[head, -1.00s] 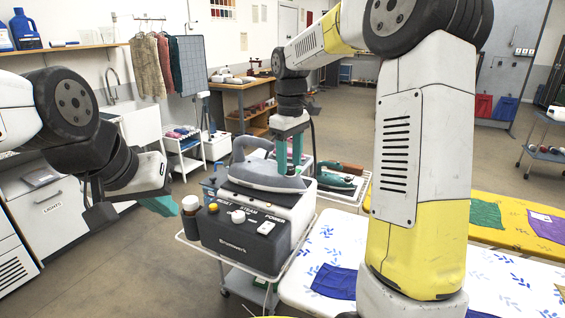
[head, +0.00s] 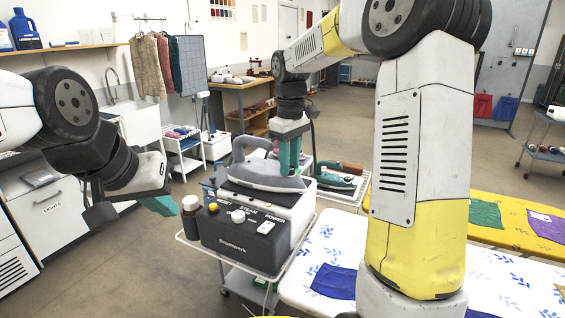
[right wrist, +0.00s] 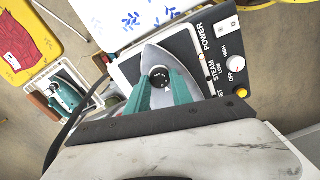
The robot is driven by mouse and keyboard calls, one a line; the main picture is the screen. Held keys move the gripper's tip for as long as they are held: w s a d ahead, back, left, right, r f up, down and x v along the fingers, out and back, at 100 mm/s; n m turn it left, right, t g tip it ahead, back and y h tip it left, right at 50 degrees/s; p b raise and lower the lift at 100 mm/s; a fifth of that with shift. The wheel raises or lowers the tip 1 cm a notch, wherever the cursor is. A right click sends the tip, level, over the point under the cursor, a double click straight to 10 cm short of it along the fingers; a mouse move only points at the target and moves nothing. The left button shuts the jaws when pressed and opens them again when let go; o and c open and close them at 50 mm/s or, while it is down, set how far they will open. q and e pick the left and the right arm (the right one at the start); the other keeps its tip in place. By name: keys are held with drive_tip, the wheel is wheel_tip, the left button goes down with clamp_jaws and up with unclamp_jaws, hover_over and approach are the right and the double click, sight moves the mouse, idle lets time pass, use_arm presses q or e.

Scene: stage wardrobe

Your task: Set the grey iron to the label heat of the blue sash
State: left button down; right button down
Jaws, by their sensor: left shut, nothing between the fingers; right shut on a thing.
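The grey iron (head: 258,178) stands on the steam station (head: 238,236) left of centre in the head view. In the right wrist view the iron (right wrist: 149,58) carries a round black dial (right wrist: 159,77) with small white marks, too small to read. My right gripper (head: 289,168) reaches down over the iron. In the right wrist view its teal fingers (right wrist: 159,86) are shut on the dial, one on each side. The blue sash (head: 334,281) lies on the white leaf-patterned board; no readable label shows. My left gripper (head: 165,206) is shut and empty, left of the station.
The station's panel has a yellow button (head: 213,208), a white knob (head: 238,216) and a power switch (head: 265,227). A teal iron (head: 335,181) rests behind. A yellow board (head: 478,236) holds green and purple cloths.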

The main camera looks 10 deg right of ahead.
drive_tip(key=m, duration=1.1)
idle(0.3)
idle(0.5)
drive_tip(key=c, duration=1.1)
unclamp_jaws()
wheel_tip(320, 180, up, 8)
drive_tip(key=shift+f, duration=0.1)
